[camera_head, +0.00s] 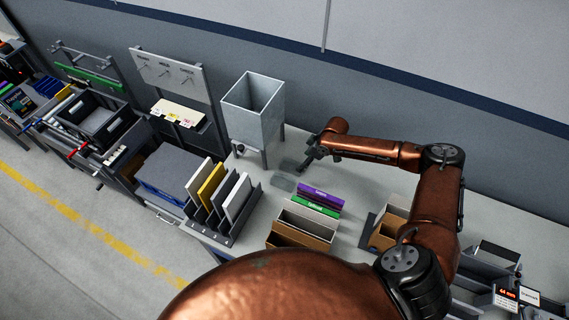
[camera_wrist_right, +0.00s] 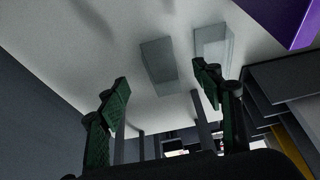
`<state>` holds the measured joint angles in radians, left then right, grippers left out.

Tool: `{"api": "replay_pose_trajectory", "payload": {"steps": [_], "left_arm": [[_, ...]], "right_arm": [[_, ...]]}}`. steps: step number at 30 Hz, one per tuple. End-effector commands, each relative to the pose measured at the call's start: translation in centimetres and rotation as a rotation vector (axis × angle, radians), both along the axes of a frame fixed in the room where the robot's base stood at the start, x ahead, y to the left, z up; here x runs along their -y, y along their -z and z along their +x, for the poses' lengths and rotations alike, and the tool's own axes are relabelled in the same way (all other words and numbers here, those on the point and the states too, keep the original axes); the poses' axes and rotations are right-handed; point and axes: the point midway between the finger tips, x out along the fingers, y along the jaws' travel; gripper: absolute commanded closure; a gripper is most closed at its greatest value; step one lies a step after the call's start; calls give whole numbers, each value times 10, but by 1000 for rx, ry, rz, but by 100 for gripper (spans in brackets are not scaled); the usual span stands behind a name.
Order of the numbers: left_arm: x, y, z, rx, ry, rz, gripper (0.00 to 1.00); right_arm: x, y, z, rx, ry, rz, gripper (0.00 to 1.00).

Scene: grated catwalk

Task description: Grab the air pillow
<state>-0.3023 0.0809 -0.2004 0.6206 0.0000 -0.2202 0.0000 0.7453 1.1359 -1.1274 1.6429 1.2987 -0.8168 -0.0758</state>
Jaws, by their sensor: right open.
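Two flat, pale, see-through pads that look like air pillows lie on the grey table. One air pillow (camera_head: 282,184) is nearer the purple box; the other (camera_head: 287,165) lies farther back, close by my right gripper (camera_head: 304,166). In the right wrist view, one air pillow (camera_wrist_right: 158,60) shows between the open fingers of my right gripper (camera_wrist_right: 163,82), beyond the tips. The other air pillow (camera_wrist_right: 213,46) shows above the right finger. Nothing is between the fingers. My left gripper is not in view.
A tall grey bin (camera_head: 254,112) stands behind and left of the pads. Purple (camera_head: 321,196) and green (camera_head: 315,207) boxes and brown open cartons (camera_head: 303,231) stand in front. A rack of upright envelopes (camera_head: 211,186) is at the left.

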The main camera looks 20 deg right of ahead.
Motion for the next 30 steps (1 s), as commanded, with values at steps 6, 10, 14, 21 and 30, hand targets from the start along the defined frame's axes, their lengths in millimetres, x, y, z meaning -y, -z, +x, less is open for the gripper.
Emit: {"api": "replay_pose_trajectory", "payload": {"steps": [6, 10, 14, 21, 30], "left_arm": [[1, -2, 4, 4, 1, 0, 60], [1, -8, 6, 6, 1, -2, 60], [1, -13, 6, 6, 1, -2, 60], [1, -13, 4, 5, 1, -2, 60], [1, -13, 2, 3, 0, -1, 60]], "right_arm": [[-8, 22, 7, -1, -2, -1, 40], [-12, 35, 11, -1, -3, -1, 40], [-16, 54, 16, 0, -1, 1, 40], [-19, 69, 21, 1, -2, 0, 40], [-19, 69, 21, 1, -1, 0, 50]]}}
